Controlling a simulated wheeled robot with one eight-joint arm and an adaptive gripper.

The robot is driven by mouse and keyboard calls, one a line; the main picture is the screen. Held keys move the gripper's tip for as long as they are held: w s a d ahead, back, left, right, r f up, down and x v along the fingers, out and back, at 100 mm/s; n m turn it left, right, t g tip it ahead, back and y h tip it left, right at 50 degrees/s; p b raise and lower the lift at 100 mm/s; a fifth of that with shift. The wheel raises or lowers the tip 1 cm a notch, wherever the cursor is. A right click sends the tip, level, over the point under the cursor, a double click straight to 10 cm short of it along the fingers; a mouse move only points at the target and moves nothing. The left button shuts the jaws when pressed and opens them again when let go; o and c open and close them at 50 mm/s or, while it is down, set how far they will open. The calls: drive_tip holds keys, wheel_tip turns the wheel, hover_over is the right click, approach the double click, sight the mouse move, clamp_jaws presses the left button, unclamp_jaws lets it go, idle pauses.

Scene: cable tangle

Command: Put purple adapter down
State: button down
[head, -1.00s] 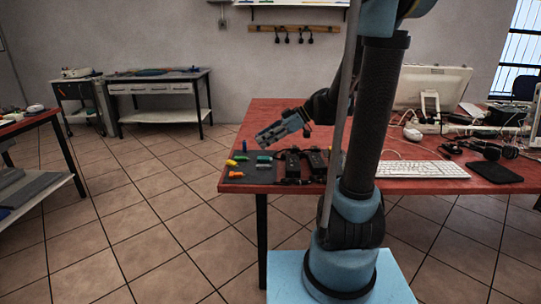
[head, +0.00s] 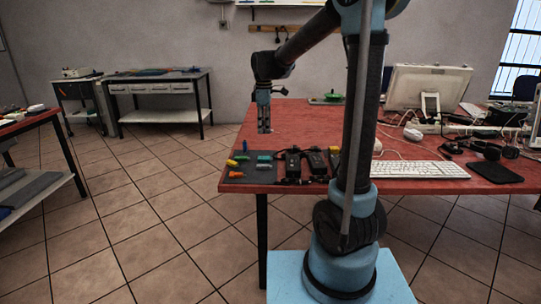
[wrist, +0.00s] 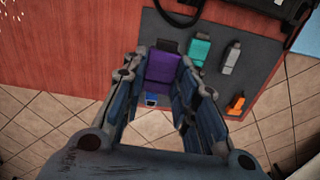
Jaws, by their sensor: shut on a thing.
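The purple adapter (wrist: 163,68) sits between the two fingers of my gripper (wrist: 164,62) in the wrist view, and the gripper is shut on it. In the head view my gripper (head: 264,128) points straight down over the left part of the red table (head: 225,188), behind the dark mat. The adapter cannot be made out there. In the wrist view the grey mat (wrist: 268,55) lies below and to the right of the adapter. Its height above the table is hard to tell.
A teal adapter (wrist: 199,50), a grey one (wrist: 231,57) and an orange one (wrist: 237,105) lie on the mat. Black power bricks (head: 293,164) with cables lie to its right in the head view. A keyboard (head: 412,169) is further right. Red tabletop behind the mat is bare.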

sight(265, 154)
drive_tip(key=shift+f, duration=4.85)
drive_tip(key=c, duration=1.3)
unclamp_jaws()
drive_tip(key=shift+f, duration=0.15)
